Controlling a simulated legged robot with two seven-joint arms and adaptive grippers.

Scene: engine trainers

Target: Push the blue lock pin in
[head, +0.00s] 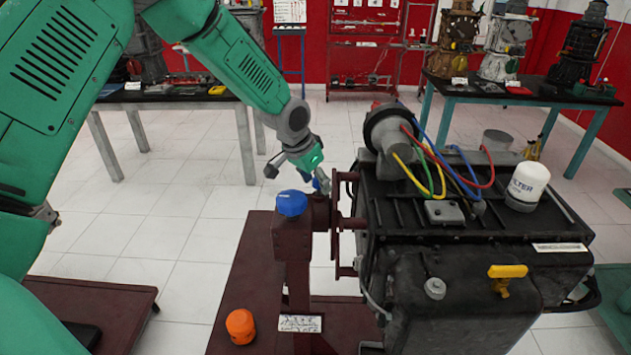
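A blue rounded knob (292,203) sits on top of the dark red post of the engine stand (291,250). My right gripper is not in view.
A black engine (460,230) with coloured hoses, a white filter (527,185) and a yellow handle (507,272) fills the right, mounted on the stand. An orange cap (240,326) is on the stand's base. Tables with engines stand behind. Tiled floor is open at left.

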